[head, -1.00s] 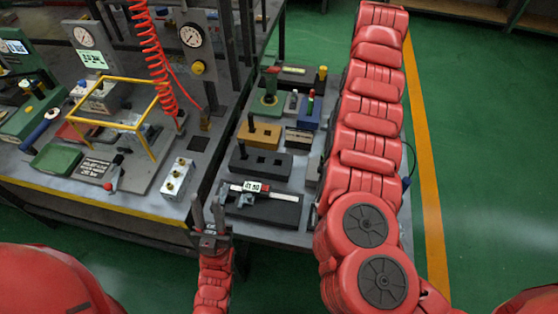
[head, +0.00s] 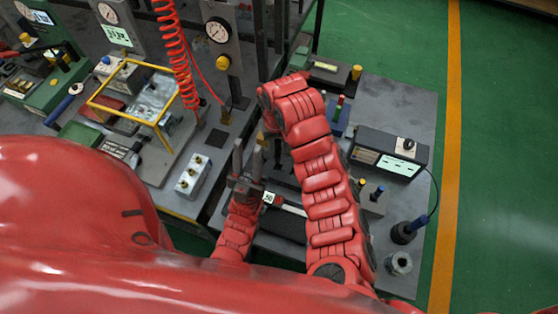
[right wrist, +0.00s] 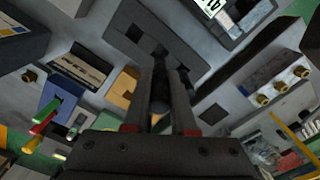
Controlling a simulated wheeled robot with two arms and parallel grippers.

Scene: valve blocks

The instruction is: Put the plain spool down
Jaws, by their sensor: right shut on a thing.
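In the right wrist view my right gripper (right wrist: 171,80) is shut on a dark, slim cylindrical piece (right wrist: 160,92), which I take to be the plain spool; its lower end is hard to make out. Beyond the fingertips lies a dark grey block (right wrist: 133,27) with square pockets. I cannot tell whether the spool touches it. An orange block (right wrist: 125,88) lies left of the fingers. In the head view my right arm hides its own gripper and the spool. My left gripper (head: 248,158) is open and empty, its fingers pointing up the picture.
A valve block with brass knobs (head: 192,176) stands on the left bench. A yellow frame (head: 130,95) and red coiled hose (head: 178,55) stand left.

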